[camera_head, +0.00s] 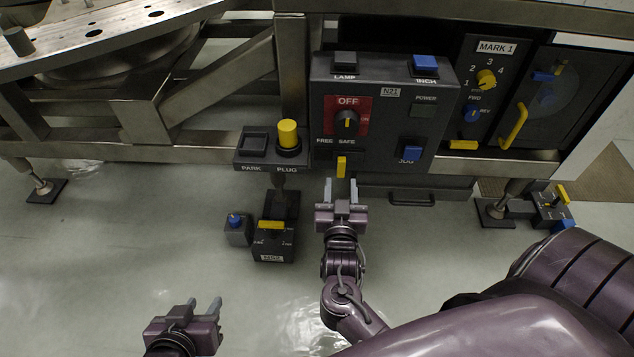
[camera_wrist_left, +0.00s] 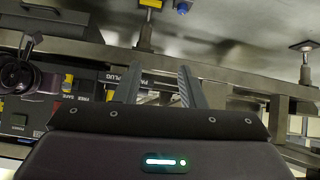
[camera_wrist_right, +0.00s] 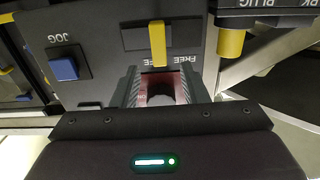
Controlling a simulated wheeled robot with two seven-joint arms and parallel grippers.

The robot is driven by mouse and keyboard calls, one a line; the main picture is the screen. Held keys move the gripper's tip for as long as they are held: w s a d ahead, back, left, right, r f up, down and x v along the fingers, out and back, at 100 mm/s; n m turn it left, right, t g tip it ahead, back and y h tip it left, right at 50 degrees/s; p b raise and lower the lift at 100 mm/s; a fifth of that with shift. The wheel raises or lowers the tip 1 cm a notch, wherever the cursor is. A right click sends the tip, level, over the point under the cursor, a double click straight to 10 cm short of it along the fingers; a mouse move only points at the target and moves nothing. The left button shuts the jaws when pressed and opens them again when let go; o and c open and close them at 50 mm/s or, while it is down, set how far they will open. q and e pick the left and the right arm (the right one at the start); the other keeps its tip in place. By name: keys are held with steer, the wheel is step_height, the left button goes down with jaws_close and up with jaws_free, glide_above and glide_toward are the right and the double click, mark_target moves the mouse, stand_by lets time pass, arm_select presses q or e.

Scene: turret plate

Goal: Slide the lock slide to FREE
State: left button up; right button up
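My right gripper (camera_head: 341,186) is open and empty just in front of the tab; the tab appears in line with the finger gap, with no visible contact. My left gripper (camera_head: 204,304) is open and empty, low at the left over the floor.
The control box (camera_head: 440,120) also carries a red OFF plate with a black knob (camera_head: 346,123), and a blue JOG button (camera_head: 411,150). A yellow plug (camera_head: 288,133) stands left of the slide. Below it is a small box with a yellow bar (camera_head: 270,225). Open floor lies around the left gripper.

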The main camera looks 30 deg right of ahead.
mark_target(341, 166)
steer(key=b+x, duration=0.1)
steer(key=x, duration=0.6)
steer(key=shift+w+d+r, duration=0.1)
steer(key=shift+w+d, duration=0.05)
steer(key=shift+w+d+b, duration=0.15)
steer(key=shift+w+b, duration=0.05)
steer(key=shift+b, duration=0.1)
arm_select(q)
steer(key=w+r+t+h, duration=0.1)
steer(key=w+r+t, duration=0.2)
steer(key=r, duration=0.3)
steer(key=w+d+r+t+h, duration=0.1)
steer(key=w+r+t, duration=0.2)
steer(key=r, duration=0.3)
steer(key=shift+w+r+t, duration=0.2)
steer(key=shift+r+t, duration=0.1)
steer(key=shift+d, duration=0.1)
arm_select(e)
jaws_close()
